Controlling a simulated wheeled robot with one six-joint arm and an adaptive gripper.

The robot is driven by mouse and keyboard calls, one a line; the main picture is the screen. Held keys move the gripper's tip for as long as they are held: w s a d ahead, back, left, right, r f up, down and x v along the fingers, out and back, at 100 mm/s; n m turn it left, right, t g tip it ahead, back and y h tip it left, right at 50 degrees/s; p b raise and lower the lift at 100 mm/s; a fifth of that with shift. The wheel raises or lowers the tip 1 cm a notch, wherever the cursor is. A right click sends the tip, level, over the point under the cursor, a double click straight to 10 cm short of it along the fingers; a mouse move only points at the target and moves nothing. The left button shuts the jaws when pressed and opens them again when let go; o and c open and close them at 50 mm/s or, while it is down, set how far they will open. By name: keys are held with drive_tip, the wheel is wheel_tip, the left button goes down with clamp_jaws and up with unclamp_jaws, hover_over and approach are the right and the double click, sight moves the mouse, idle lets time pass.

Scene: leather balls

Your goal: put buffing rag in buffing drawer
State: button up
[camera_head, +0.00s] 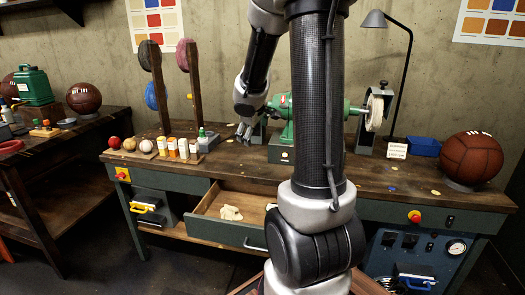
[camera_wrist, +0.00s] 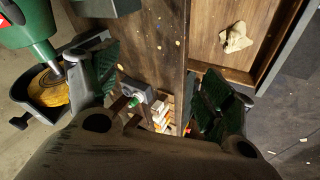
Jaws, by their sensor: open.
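A crumpled cream buffing rag (camera_head: 230,213) lies inside the open drawer (camera_head: 217,232) at the front of the workbench. In the wrist view the rag (camera_wrist: 236,37) rests on the drawer's bare wooden floor (camera_wrist: 208,38), at the upper right. My gripper (camera_head: 243,134) is above the bench top, behind and above the drawer, beside the green buffing machine. In the wrist view my gripper (camera_wrist: 160,88) has its two dark green fingers wide apart with nothing held between them. The rag is apart from the fingers.
The green buffing machine (camera_head: 280,154) stands close by my gripper. Several small bottles (camera_head: 172,146) and balls stand on the bench to the left. A brown leather ball (camera_head: 471,158), a blue box (camera_head: 426,147) and a lamp (camera_head: 374,20) are to the right.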

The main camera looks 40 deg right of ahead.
drive_tip(key=s+a+r+m, duration=0.3)
drive_tip(key=s+r, duration=0.5)
drive_tip(key=s, duration=0.1)
drive_tip(key=s+a+y, duration=0.2)
drive_tip(key=s+a, duration=0.4)
drive_tip(key=s, duration=0.2)
drive_tip(key=s+a+g+y, duration=0.1)
drive_tip(key=s+a, duration=0.5)
drive_tip(key=s, duration=0.2)
drive_tip(key=shift+s+a+m+g+y, duration=0.25)
drive_tip(key=shift+s+m+g+y, duration=0.05)
drive_tip(key=shift+s+m+y, duration=0.1)
drive_tip(key=shift+w+f, duration=0.1)
